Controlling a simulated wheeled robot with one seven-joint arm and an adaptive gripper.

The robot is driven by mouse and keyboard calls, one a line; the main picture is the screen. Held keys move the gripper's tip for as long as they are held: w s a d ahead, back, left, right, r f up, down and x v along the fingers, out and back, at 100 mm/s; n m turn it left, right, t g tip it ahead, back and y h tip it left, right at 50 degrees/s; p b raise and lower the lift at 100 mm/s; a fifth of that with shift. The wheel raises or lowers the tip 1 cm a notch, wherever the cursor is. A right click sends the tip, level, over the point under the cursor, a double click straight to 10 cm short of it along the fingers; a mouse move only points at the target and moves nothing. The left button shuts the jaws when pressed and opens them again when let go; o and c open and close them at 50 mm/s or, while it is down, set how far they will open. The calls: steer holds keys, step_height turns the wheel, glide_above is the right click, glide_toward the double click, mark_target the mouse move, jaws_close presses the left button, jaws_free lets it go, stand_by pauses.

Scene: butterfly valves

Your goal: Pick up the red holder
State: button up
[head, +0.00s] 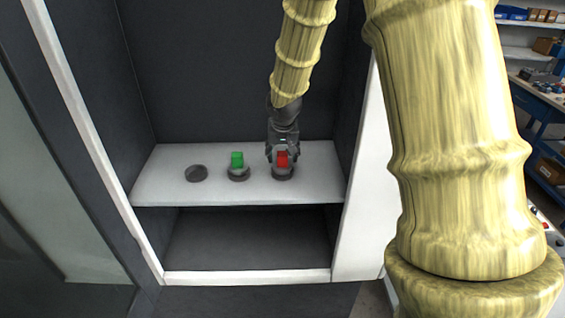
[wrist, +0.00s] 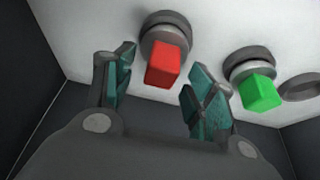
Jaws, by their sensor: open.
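The red holder (head: 282,159) is a red block on a round dark base at the right of the white shelf. In the wrist view the red holder (wrist: 167,64) lies just beyond and between my fingertips. My gripper (head: 282,152) is at the red holder, coming from above and behind it in the head view. In the wrist view my gripper (wrist: 160,85) is open, with one teal finger to each side of the red block. I cannot tell whether either finger touches it.
A green holder (head: 237,160) on a similar base stands left of the red one; it also shows in the wrist view (wrist: 260,92). An empty dark round base (head: 196,173) is further left. Dark cabinet walls enclose the white shelf (head: 160,190).

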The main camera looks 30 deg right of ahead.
steer(key=shift+x, duration=0.9)
steer(key=shift+r, duration=0.1)
jaws_close()
